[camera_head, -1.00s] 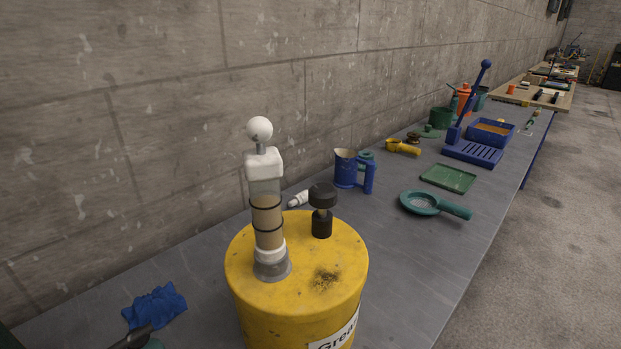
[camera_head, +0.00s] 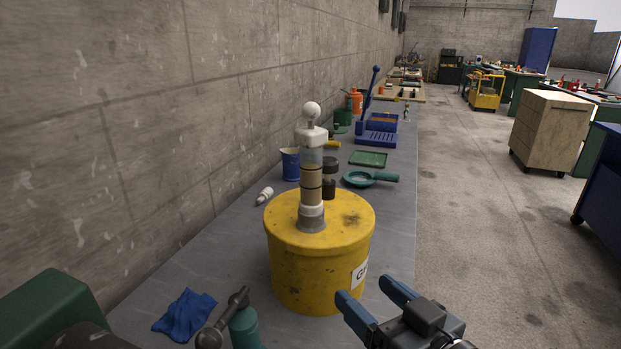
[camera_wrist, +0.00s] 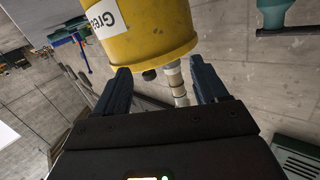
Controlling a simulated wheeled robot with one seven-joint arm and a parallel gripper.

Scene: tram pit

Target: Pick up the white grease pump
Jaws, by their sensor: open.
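The white grease pump (camera_head: 311,143) stands upright on the lid of a yellow drum (camera_head: 318,265). It has a white ball on top, a white head, a clear body with tan grease and dark rings, and a grey cone base. My gripper (camera_head: 367,291) is open and empty, in front and to the right of the drum, below the lid's height in the picture. In the wrist view the scene is upside down: the drum (camera_wrist: 145,35) is at the top and the pump (camera_wrist: 178,84) hangs between my finger outlines, beyond the fingertips and not touched.
A black knob (camera_head: 329,188) stands on the lid behind the pump. Behind are a blue jug (camera_head: 290,164), a green strainer (camera_head: 362,179) and a green tray (camera_head: 368,159).

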